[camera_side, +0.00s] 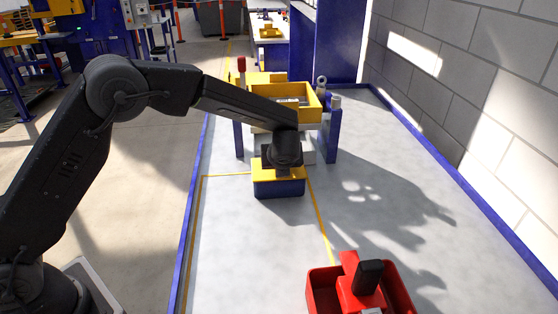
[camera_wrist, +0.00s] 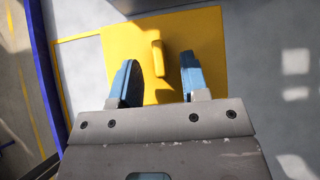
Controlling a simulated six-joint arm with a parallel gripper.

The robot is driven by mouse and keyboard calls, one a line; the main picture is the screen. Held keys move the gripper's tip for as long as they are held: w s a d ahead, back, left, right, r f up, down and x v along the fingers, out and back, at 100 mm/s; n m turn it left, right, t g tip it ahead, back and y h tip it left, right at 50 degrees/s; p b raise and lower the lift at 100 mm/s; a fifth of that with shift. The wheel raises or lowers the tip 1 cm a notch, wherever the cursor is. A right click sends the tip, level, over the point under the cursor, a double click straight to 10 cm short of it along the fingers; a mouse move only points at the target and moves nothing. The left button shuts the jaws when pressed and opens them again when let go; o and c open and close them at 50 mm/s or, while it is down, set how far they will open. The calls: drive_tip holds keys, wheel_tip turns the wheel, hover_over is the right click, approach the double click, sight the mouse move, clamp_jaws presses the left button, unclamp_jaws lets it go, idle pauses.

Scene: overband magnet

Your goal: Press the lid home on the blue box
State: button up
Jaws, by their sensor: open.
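The blue box (camera_side: 279,188) stands on the pale table in the side view, with a yellow lid (camera_side: 263,178) on top. In the wrist view the lid (camera_wrist: 207,40) is a flat yellow plate with a raised yellow grip bar (camera_wrist: 157,58) in its middle. I cannot tell how far down the lid sits on the box. My gripper (camera_side: 282,169) is right above the lid. Its two blue fingers are apart in the wrist view (camera_wrist: 158,70), one on each side of the grip bar, with gaps between. The fingertips' height over the lid is unclear.
A yellow tray (camera_side: 268,108) on a frame with blue posts (camera_side: 333,140) stands just behind the box. A red bin (camera_side: 318,292) with red and black items is at the front. Blue edging and a block wall (camera_side: 500,110) bound the right. The table's right side is clear.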

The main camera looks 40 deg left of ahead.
drive_tip(key=v, duration=1.3)
drive_tip(key=shift+s+d+r, duration=0.2)
drive_tip(key=shift+s+r, duration=0.05)
drive_tip(key=s+a+r+n+g+h, duration=0.1)
drive_tip(key=s+a+r+n, duration=0.2)
drive_tip(key=s+n, duration=0.35)
drive_tip(key=s+a+r+n+h, duration=0.2)
drive_tip(key=s+a+n, duration=0.1)
drive_tip(key=s+n, duration=0.3)
drive_tip(key=s+a+r+n+g+h, duration=0.1)
drive_tip(key=s+a+r+n, duration=0.3)
drive_tip(key=s, duration=0.3)
drive_tip(key=s+f+n+t+h, duration=0.1)
drive_tip(key=s+f+n+h, duration=0.1)
drive_tip(key=s+n, duration=0.7)
drive_tip(key=shift+d+f+n, duration=0.3)
drive_tip(key=shift+f+n, duration=0.35)
drive_tip(key=shift+n, duration=0.1)
drive_tip(key=shift+w, duration=0.1)
